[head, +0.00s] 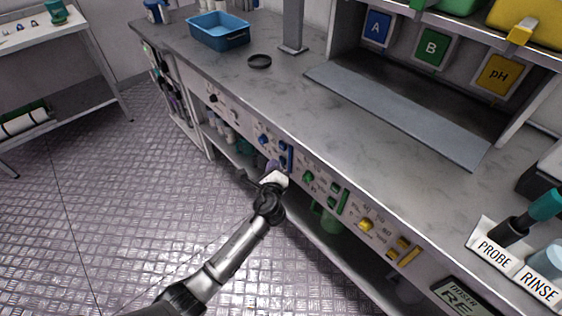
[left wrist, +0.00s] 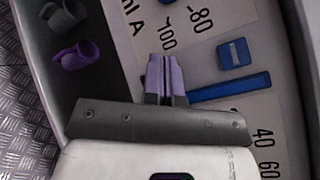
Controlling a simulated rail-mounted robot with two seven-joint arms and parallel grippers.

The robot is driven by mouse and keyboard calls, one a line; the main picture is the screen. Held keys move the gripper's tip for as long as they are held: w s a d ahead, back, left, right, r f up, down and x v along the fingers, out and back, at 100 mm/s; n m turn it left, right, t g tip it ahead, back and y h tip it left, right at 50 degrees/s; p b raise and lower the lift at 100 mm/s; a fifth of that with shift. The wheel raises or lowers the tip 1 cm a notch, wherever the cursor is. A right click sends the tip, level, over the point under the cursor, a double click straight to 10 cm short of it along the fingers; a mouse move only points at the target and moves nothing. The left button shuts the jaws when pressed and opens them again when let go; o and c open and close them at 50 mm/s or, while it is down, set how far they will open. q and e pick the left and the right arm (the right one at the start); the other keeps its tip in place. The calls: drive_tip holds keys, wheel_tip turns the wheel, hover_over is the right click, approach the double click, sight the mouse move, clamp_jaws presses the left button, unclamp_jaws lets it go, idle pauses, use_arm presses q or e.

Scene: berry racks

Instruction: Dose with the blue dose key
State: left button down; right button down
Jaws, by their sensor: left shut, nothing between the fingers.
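The blue dose section sits on the bench's front panel, with a blue knob (head: 263,139), a small blue key (head: 283,147) and a blue bar (head: 290,158). In the left wrist view the blue key (left wrist: 235,53) is a square block with a light dash, right of the fingers. The blue bar (left wrist: 230,88) lies just below it. My left gripper (head: 273,166) is in front of the panel, close to the blue section. Its fingers (left wrist: 165,60) are shut with nothing between them, over the printed scale near "100". I cannot tell whether they touch the panel. My right gripper is out of view.
Green controls (head: 308,177) and yellow controls (head: 367,225) lie along the panel to the right. Purple (left wrist: 75,55) and grey hook-shaped pieces are beside the panel in the wrist view. A blue tray (head: 219,41) and a black ring stand on the bench. The floor at left is clear.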

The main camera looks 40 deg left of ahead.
use_arm(q)
drive_tip(key=shift+w, duration=0.2)
drive_tip(key=shift+w+d, duration=0.1)
drive_tip(key=shift+w, duration=0.15)
idle(0.5)
drive_tip(key=shift+s, duration=0.2)
drive_tip(key=shift+s+a+p, duration=0.25)
drive_tip(key=shift+s+p, duration=0.25)
drive_tip(key=shift+s, duration=0.15)
drive_tip(key=shift+s+a+p, duration=0.2)
drive_tip(key=shift+s+p, duration=0.25)
drive_tip(key=shift+s, duration=0.35)
drive_tip(key=shift+s+a+p, duration=0.15)
drive_tip(key=shift+s+p, duration=0.25)
drive_tip(key=shift+s, duration=0.45)
drive_tip(key=shift+s+a+p, duration=0.2)
drive_tip(key=shift+s+p, duration=0.25)
drive_tip(key=shift+s, duration=0.35)
